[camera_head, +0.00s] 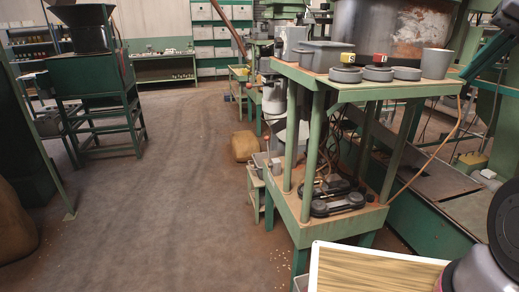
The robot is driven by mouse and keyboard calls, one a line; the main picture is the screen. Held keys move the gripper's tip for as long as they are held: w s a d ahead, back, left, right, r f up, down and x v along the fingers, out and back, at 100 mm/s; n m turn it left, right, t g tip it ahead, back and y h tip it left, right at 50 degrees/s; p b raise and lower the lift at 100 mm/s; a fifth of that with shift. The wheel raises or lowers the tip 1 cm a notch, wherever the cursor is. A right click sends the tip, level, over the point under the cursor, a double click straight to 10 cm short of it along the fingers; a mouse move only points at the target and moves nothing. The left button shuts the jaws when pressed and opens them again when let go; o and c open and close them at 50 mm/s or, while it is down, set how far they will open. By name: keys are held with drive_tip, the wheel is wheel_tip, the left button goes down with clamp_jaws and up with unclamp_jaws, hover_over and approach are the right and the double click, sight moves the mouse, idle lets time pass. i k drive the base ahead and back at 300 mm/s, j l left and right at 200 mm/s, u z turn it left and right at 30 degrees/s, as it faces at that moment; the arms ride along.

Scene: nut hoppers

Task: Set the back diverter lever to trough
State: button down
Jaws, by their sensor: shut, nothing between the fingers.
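I cannot make out the back diverter lever or its trough for certain. A small red knob (267,141) shows left of the green workstand (345,92), too small to tell what it belongs to. A reddish slanted rod (231,27) rises at the back, top middle. A dark hopper (82,28) sits on a green frame (100,85) at the left. My gripper is not in view. Rounded parts at the lower right corner seem to be my own arm.
The workstand at centre right bears a grey cup (436,63), round dark discs (379,73) and a grey bin (326,56). A tan sack (244,146) lies on the floor beyond it. A pale-rimmed tray (313,268) is close at the bottom. The grey floor (150,210) at left centre is open.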

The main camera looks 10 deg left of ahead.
sight(267, 138)
drive_tip(key=k+j, duration=0.15)
drive_tip(key=j, duration=0.25)
drive_tip(key=k+j, duration=0.15)
drive_tip(key=j, duration=0.25)
drive_tip(key=k+j, duration=0.1)
drive_tip(key=j, duration=0.35)
drive_tip(key=i+j, duration=0.1)
drive_tip(key=j, duration=0.3)
drive_tip(key=i+j+u, duration=0.1)
drive_tip(key=j, duration=0.3)
drive_tip(key=i+j+u, duration=0.1)
drive_tip(key=j, duration=0.3)
drive_tip(key=i+j, duration=0.15)
drive_tip(key=i, duration=0.45)
drive_tip(key=i+j+u, duration=0.1)
drive_tip(key=i, duration=0.55)
drive_tip(key=i+l, duration=0.15)
drive_tip(key=i, duration=0.1)
